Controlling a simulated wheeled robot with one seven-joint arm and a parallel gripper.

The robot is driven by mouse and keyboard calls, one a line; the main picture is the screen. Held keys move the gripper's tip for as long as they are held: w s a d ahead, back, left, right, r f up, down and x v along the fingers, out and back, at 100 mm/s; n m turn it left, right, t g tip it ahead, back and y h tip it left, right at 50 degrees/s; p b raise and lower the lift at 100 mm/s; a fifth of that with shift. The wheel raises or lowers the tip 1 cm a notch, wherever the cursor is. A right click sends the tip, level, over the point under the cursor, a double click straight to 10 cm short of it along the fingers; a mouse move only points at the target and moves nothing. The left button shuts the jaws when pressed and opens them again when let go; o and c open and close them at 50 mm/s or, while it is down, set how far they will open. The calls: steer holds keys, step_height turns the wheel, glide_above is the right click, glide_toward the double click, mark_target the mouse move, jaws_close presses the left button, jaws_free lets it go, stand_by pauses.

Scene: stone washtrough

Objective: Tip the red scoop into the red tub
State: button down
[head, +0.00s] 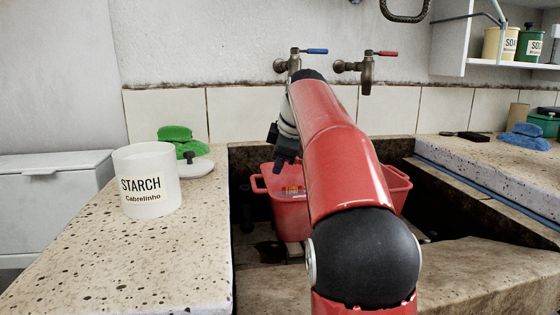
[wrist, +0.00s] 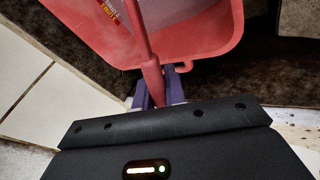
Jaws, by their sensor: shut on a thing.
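The red tub (head: 290,218) sits in the dark trough basin, partly hidden behind my red arm. In the wrist view the tub (wrist: 212,38) fills the upper middle, with an orange and yellow label at its left. My gripper (wrist: 157,92) is shut on the handle of the red scoop (wrist: 150,72). The handle runs up the wrist view across the tub; I cannot clearly tell the scoop's bowl or its contents from the tub. In the head view my gripper (head: 284,158) points down over the tub's left part.
Two taps (head: 366,72) project from the wall behind the basin. Blue cloths (head: 525,136) lie on the right ledge.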

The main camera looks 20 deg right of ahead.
steer(key=shift+a+f+g+h, duration=0.2)
steer(key=shift+f+g+h, duration=0.3)
steer(key=shift+f+h, duration=0.5)
steer(key=shift+f, duration=0.25)
step_height(320, 180, down, 2)
steer(key=shift+f+n+g+h+b, duration=0.2)
steer(key=shift+n+g+h+b, duration=0.15)
steer(key=shift+h, duration=0.25)
stand_by(0.4)
steer(key=shift+d+f+n+g+h+p, duration=0.2)
steer(key=shift+n+g+h+p, duration=0.2)
steer(key=shift+h+p, duration=0.3)
